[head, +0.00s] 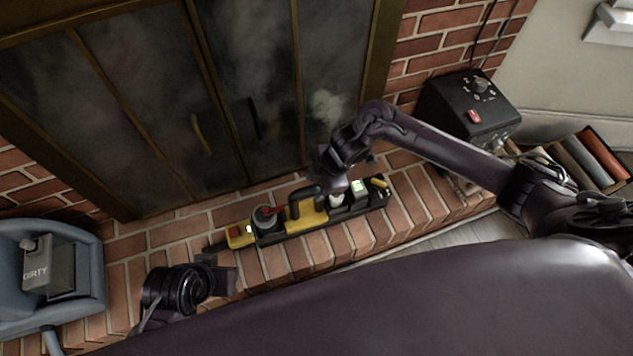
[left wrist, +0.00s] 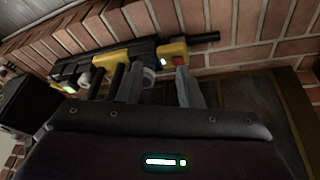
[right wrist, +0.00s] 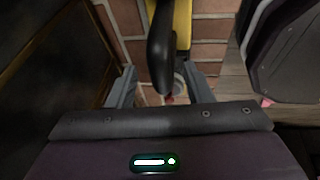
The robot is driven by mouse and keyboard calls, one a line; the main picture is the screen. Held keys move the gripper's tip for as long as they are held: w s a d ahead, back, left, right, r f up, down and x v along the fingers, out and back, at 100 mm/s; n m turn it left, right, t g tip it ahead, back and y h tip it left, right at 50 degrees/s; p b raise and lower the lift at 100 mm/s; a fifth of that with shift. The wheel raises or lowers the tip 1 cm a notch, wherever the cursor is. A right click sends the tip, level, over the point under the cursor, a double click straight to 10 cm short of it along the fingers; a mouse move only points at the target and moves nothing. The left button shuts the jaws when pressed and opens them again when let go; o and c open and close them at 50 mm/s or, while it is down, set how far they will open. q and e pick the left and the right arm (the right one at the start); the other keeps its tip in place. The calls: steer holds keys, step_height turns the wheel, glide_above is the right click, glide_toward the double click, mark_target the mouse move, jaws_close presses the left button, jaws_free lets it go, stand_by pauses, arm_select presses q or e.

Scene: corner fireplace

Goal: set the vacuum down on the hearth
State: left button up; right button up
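The yellow-and-black vacuum (head: 305,221) lies lengthwise on the brick hearth (head: 412,222), its narrow black end toward the left. My right gripper (head: 335,183) is above the vacuum. In the right wrist view its fingers (right wrist: 160,88) are apart, with the vacuum's black handle (right wrist: 160,45) between them and gaps on both sides. My left gripper (head: 222,270) is at the hearth's front, beside the vacuum's narrow end. In the left wrist view its fingers (left wrist: 160,92) look apart and empty, with the vacuum (left wrist: 110,62) beyond them. The vacuum's underside is hidden.
Dark fireplace doors (head: 150,100) stand behind the hearth. A black box with a red switch (head: 470,105) is at the right, near several books (head: 580,160). Bare brick shows on both sides of the vacuum.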

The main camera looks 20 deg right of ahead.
steer(key=shift+r, duration=0.1)
steer(key=shift+d+r, duration=0.1)
steer(key=shift+r, duration=0.2)
steer(key=p+v, duration=0.4)
steer(key=v, duration=0.7)
steer(key=s+a+m+t, duration=0.2)
steer(key=a+m+t, duration=0.25)
steer(key=a, duration=0.65)
arm_select(q)
steer(key=a, duration=0.1)
steer(key=s+a+g+y, duration=0.1)
steer(key=a, duration=0.1)
steer(key=s+a+r+n+g, duration=0.1)
steer(key=shift+a, duration=0.15)
arm_select(e)
steer(key=s+d+f+m+g+h, duration=0.1)
steer(key=s+d+f+m+g, duration=0.1)
steer(key=s+d+m, duration=0.3)
steer(key=s+d+f+m+g+h, duration=0.2)
steer(key=s+d+m, duration=0.3)
steer(key=s, duration=0.4)
steer(key=shift+f+g, duration=0.55)
steer(key=shift+f, duration=0.1)
steer(key=shift+s+m, duration=0.15)
steer(key=shift+m, duration=0.1)
